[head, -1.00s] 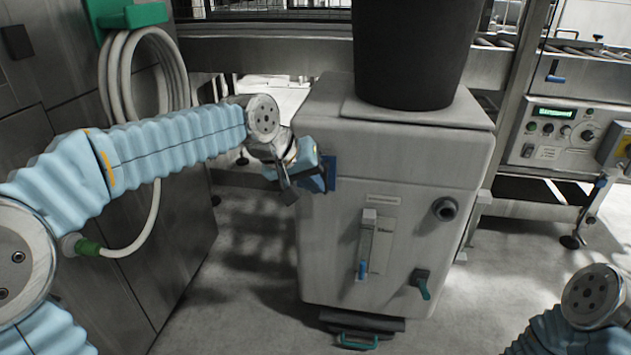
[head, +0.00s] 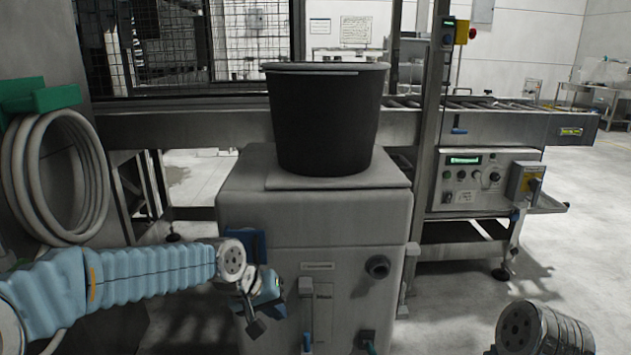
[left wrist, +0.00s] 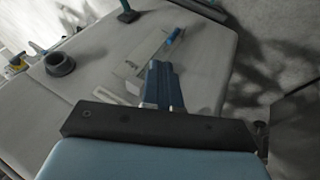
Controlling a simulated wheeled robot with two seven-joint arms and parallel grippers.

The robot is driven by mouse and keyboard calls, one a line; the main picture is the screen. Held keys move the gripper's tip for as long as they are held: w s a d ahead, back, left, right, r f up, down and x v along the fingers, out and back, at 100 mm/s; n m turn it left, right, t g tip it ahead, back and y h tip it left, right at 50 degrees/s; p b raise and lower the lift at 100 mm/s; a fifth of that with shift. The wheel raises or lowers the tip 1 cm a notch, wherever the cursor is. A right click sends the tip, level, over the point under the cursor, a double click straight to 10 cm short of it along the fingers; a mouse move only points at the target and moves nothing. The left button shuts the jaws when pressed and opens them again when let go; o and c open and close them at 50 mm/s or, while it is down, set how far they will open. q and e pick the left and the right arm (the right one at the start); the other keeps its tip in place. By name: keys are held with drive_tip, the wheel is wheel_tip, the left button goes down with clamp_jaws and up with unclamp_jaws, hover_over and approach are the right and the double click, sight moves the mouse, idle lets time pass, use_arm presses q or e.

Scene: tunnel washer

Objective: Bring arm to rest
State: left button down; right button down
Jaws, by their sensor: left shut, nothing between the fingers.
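My left arm in its light blue sleeve comes in from the left in the head view. My left gripper (head: 262,316) is in front of the left part of the grey cabinet (head: 250,200). It is shut and holds nothing. In the left wrist view its blue fingers (left wrist: 162,85) show together, with the cabinet's front panel beyond them. Whether it touches the cabinet I cannot tell. Of my right arm only a grey joint shows at the lower right of the head view; the right gripper is out of view.
A black bin (head: 325,120) stands on the cabinet. A coiled hose (head: 60,175) hangs at the left. A dark pipe stub (head: 377,267) sticks out of the cabinet front. A control panel (head: 470,180) stands under the roller conveyor (head: 510,121). Floor at the right is open.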

use_arm(q)
drive_tip(key=s+f+g, duration=0.2)
drive_tip(key=s+f, duration=0.1)
drive_tip(key=f, duration=1.3)
drive_tip(key=s+f+g, duration=0.1)
drive_tip(key=s+f, duration=1.8)
drive_tip(key=f, duration=0.1)
drive_tip(key=shift+a+f+g, duration=0.2)
drive_tip(key=shift+f+g, duration=0.05)
drive_tip(key=shift+g, duration=0.15)
drive_tip(key=shift+s+a, duration=0.15)
